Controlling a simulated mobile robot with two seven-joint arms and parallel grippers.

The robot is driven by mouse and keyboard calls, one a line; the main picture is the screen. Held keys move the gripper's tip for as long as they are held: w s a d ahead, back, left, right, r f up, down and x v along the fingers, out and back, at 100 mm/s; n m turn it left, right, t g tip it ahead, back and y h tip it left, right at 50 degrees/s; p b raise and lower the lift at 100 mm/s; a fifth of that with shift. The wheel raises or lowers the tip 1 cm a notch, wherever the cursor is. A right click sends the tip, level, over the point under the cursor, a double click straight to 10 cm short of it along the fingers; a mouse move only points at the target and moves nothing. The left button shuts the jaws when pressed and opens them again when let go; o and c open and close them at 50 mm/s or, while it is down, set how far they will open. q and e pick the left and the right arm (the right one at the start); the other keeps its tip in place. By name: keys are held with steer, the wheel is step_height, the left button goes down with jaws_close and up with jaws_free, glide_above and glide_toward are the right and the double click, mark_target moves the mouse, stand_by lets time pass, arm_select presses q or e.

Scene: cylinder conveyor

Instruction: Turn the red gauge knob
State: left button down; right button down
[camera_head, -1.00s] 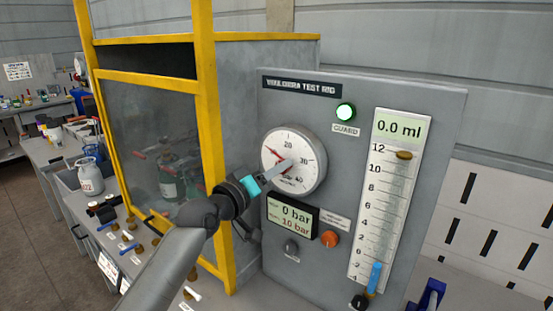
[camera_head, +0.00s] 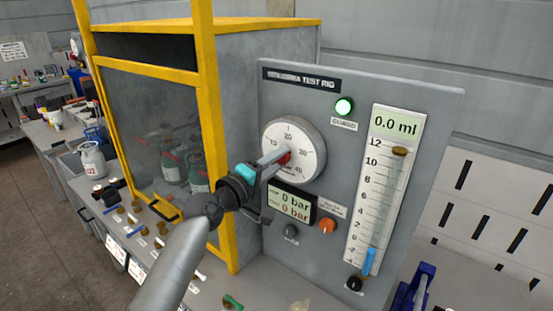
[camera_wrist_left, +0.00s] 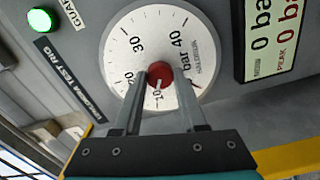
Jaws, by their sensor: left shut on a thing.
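The red gauge knob (camera_wrist_left: 160,74) sits at the centre of a round white dial (camera_head: 309,141) on the grey test rig panel. It shows as a small red spot in the head view (camera_head: 284,158). My left gripper (camera_head: 279,160) reaches it from the lower left. In the left wrist view its two fingers stand on either side of the knob and are shut on it. The fingers and gripper body hide part of the dial's lower scale. My right gripper is not in view.
Beside the dial are a lit green guard lamp (camera_head: 344,106), a display reading 0 bar twice (camera_head: 293,205), an orange button (camera_head: 327,226) and a tall scale (camera_head: 383,190). A yellow-framed guard cabinet (camera_head: 207,130) stands close to my left arm.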

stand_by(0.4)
arm_select(q)
steer(key=shift+c, duration=2.3)
jaws_free()
steer(key=v, duration=1.5)
steer(key=shift+s+a+b, duration=0.1)
steer(key=shift+b, duration=0.2)
